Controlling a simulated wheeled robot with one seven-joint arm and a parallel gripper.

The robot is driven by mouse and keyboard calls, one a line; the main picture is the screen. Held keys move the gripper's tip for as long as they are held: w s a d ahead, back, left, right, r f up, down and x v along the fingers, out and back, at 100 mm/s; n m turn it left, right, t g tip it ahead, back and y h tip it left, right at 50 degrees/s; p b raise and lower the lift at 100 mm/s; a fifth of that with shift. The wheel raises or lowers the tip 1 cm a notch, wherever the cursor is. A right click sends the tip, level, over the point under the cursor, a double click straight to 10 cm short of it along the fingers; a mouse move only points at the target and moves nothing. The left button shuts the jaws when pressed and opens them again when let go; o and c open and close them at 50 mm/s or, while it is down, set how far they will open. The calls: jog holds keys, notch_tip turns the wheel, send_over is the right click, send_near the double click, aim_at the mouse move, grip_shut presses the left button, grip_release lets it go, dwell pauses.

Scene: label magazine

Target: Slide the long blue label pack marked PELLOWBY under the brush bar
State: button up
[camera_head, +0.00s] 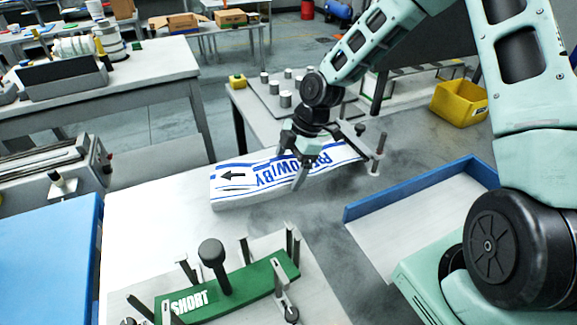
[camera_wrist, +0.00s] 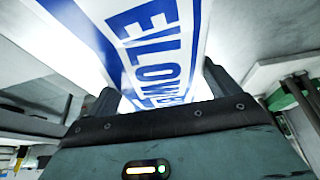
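The long white-and-blue label pack (camera_head: 234,182) is marked with PELLOWBY lettering, partly covered by my gripper, and a black arrow pointing left. It lies crosswise in the middle of the head view, its left end over the white table. My gripper (camera_head: 303,168) is around the middle of the pack, with a finger down its near long side. In the wrist view the pack (camera_wrist: 158,45) fills the gap between the two fingers of my gripper (camera_wrist: 165,90). I cannot clearly identify the brush bar. A grey bar with a post (camera_head: 377,158) shows just behind the pack's right end.
A green SHORT pack (camera_head: 245,290) sits among upright posts and a black knob on the near plate. A blue-edged tray (camera_head: 405,230) is at right. A roller machine (camera_head: 65,165) stands at left. The white table (camera_head: 150,225) is clear left of the pack.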

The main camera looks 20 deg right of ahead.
jog(key=c, duration=0.6)
jog(key=shift+d+p, duration=1.8)
jog(key=shift+d, duration=2.25)
jog(key=o, duration=1.3)
jog(key=b+v, duration=0.1)
jog(key=v, duration=1.6)
jog(key=shift+d+r, duration=0.15)
